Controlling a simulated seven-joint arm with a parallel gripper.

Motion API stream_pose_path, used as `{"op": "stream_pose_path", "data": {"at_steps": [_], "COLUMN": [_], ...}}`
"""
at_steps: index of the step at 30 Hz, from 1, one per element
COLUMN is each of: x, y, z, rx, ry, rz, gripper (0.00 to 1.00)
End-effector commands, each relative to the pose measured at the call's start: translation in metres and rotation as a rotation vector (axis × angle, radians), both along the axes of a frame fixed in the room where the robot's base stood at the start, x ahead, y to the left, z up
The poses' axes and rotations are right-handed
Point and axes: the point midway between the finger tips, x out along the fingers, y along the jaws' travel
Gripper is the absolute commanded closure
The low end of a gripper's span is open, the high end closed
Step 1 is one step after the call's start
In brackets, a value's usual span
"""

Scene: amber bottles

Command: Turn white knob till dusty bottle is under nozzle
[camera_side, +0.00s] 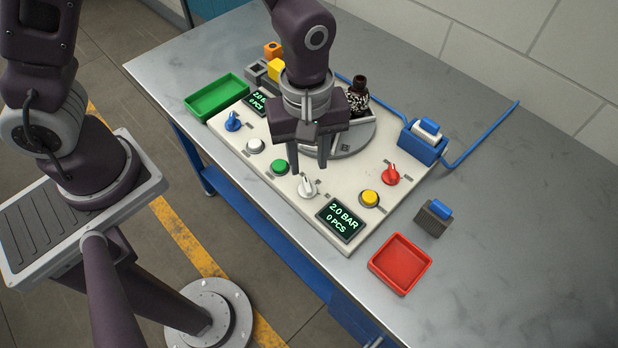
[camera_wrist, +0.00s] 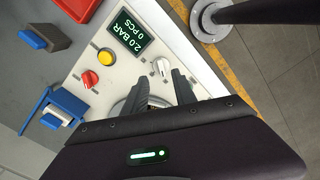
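The white knob (camera_side: 307,187) sits near the front edge of the white panel (camera_side: 225,150), left of a display. It also shows in the wrist view (camera_wrist: 160,68), just beyond my fingertips. My gripper (camera_side: 308,167) points down above and slightly behind the knob. Its fingers are apart with nothing between them, and they appear clear of the knob. A dark brown bottle with pale speckles (camera_side: 356,98) stands upright on the round grey turntable (camera_side: 362,139), at its back right. My arm hides part of the turntable. I cannot make out a nozzle.
The panel also carries a blue knob (camera_side: 233,121), white button (camera_side: 255,146), green button (camera_side: 280,167), red knob (camera_side: 391,174), yellow button (camera_side: 369,198) and display (camera_side: 341,219). A green tray (camera_side: 216,98) lies left; a red tray (camera_side: 400,264) lies front right.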

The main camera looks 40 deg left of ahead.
Motion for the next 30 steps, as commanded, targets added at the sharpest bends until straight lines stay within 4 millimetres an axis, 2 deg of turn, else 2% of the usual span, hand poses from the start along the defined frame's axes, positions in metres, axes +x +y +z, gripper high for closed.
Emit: {"op": "stream_pose_path", "data": {"at_steps": [12, 15, 22, 27, 30], "x": [-0.001, -0.001, -0.001, -0.001, -0.001], "y": [0.000, -0.001, -0.001, -0.001, -0.001], "z": [-0.070, -0.076, -0.077, -0.077, -0.077], "rx": [0.010, 0.009, 0.007, 0.008, 0.008], "ry": [0.009, 0.009, 0.006, 0.007, 0.007], "rz": [0.020, 0.020, 0.020, 0.019, 0.019], "gripper": [0.67, 0.67, 0.67, 1.00, 1.00]}}
